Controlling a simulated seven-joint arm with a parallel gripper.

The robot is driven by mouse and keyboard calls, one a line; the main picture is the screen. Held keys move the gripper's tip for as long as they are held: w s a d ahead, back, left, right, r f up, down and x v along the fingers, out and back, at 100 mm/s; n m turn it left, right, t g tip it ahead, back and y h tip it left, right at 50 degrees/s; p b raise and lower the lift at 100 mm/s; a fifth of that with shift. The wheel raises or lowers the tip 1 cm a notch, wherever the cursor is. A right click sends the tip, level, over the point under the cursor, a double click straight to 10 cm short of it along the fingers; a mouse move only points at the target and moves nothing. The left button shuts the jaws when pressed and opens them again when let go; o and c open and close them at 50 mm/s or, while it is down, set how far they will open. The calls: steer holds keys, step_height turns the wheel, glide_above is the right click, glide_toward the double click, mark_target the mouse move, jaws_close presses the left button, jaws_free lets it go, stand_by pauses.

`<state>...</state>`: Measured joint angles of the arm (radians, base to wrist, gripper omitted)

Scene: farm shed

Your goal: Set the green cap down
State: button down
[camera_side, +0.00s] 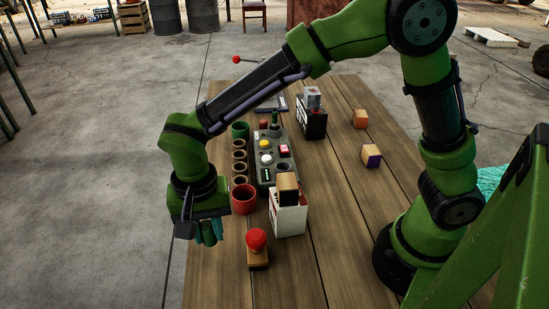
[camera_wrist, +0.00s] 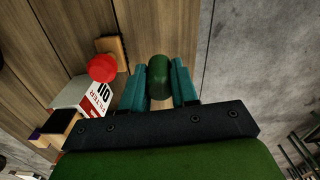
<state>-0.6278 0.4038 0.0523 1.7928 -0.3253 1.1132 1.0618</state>
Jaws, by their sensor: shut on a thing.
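My gripper (camera_side: 208,232) is shut on the green cap, near the left edge of the wooden table. In the wrist view the green cap (camera_wrist: 158,75) sits between the two teal fingers (camera_wrist: 159,85), with its rounded end showing past the fingertips. Bare table planks show beyond it. In the side view the fingers largely hide the cap, and its height above the table is hard to tell.
A red-knobbed wooden block (camera_side: 257,250) stands right of my gripper, with a white box (camera_side: 288,217) bearing a wooden block behind it. A red cup (camera_side: 243,198), green cup (camera_side: 240,130) and button panel (camera_side: 265,165) stand farther back. The front-left table strip (camera_side: 215,275) is clear.

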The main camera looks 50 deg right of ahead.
mark_target(214, 266)
steer(key=shift+w+a+r, duration=0.1)
steer(key=shift+w+a, duration=0.15)
steer(key=shift+w, duration=0.15)
steer(key=shift+n, duration=0.3)
step_height(214, 266, down, 10)
steer(key=shift+s+r, duration=0.1)
steer(key=shift+r, duration=0.15)
steer(key=shift+f, duration=0.15)
steer(key=c, duration=0.9)
jaws_free()
steer(key=shift+o, duration=0.2)
